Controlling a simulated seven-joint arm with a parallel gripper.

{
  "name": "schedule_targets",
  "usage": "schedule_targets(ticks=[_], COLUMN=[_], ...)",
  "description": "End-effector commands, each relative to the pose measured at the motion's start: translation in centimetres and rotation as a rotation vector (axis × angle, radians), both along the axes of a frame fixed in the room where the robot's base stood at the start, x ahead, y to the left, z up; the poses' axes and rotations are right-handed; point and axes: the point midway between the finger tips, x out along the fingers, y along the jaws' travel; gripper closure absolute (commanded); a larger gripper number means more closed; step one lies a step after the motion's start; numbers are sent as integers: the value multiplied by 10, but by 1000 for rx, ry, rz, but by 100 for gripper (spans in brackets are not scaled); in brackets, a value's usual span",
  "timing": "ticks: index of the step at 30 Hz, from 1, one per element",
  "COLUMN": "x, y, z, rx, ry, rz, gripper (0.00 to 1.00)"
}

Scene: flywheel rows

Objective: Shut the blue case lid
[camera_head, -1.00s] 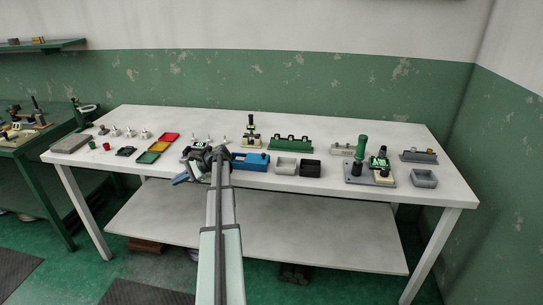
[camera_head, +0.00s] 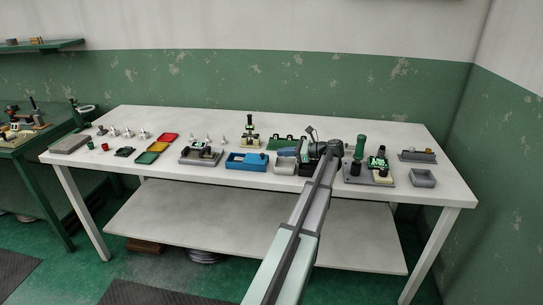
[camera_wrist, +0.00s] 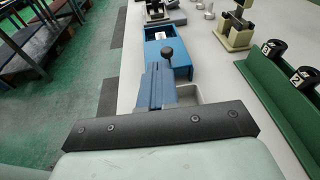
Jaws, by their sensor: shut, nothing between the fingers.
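The blue case (camera_head: 246,161) sits near the front edge of the white table. In the wrist view the case (camera_wrist: 182,73) has an open recess at its far end with a small white piece inside. A flat blue lid (camera_wrist: 179,56) appears to cover the nearer part, with a dark round knob (camera_wrist: 167,55) standing up near my fingertips. My gripper (camera_head: 280,152) is to the right of the case, its blue fingers pointing left towards it. In the wrist view the fingers (camera_wrist: 156,70) are together and empty. I cannot tell whether they touch the knob.
A pale grey tray (camera_head: 285,168) and a black bin (camera_head: 307,169) stand right of the case, below my gripper. A green rack (camera_wrist: 285,95) runs behind them. A grey fixture (camera_head: 201,156) stands left of the case.

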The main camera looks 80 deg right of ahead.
Motion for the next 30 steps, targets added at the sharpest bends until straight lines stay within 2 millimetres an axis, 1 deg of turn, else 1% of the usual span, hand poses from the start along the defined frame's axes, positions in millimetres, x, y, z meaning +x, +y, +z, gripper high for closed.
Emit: schedule_targets(ticks=[1,4,6,9,11,14,24,30], x=[-16,-33,-39,-38,-34,-21,30,48], y=[1,1,1,1,0,-1,-9,-13], z=[-2,-3,-4,-5,-6,-8,-19,-23], rx=[21,52,65,71,72,71,70,70], ry=[-7,-16,-21,-23,-23,-22,-22,-22], rz=[-24,-53,-64,-68,-69,-67,-67,-68], gripper=[100,100,100,100,100,100,100,100])
